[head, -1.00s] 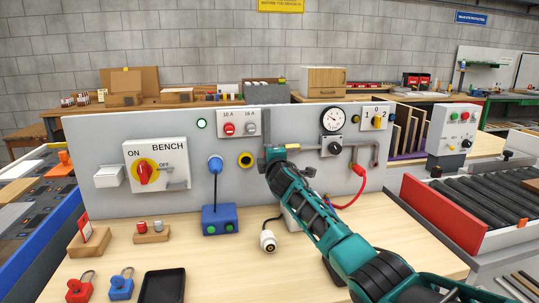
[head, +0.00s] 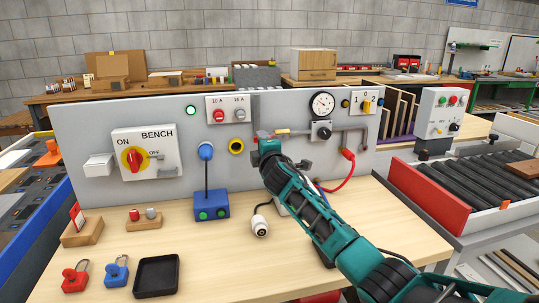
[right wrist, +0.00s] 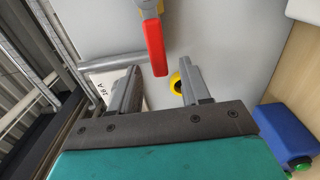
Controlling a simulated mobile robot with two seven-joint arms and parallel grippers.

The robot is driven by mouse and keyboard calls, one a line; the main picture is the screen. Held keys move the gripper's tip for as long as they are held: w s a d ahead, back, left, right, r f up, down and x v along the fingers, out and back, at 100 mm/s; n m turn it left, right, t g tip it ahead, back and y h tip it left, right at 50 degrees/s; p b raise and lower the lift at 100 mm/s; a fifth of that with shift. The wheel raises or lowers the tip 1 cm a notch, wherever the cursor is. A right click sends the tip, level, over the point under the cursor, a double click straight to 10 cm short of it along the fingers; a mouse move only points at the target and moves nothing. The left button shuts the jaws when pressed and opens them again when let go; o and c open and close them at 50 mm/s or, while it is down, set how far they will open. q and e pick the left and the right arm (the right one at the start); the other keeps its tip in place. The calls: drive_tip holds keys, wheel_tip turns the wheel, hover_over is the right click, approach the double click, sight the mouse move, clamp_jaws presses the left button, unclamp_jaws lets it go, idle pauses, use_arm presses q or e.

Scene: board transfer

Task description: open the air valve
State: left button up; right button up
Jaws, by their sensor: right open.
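The air valve has a red lever (right wrist: 155,45) and a yellowish body (right wrist: 148,6) at the top of the right wrist view. In the head view the brass valve body (head: 283,131) shows on the grey pipe (head: 345,129), just right of my gripper; the lever is mostly hidden there. My right gripper (head: 262,135) is in front of the panel. In the right wrist view its fingers (right wrist: 158,84) are open, with the lever's end between and just ahead of the tips. I cannot tell whether a finger touches it. My left gripper is not in view.
The grey panel (head: 90,127) stands behind the valve. A blue button box (head: 211,205) stands below. The front bench (head: 225,265) is partly clear.

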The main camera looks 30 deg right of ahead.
drive_tip(key=v, duration=0.9)
drive_tip(key=shift+p, duration=0.4)
drive_tip(key=shift+w, duration=0.1)
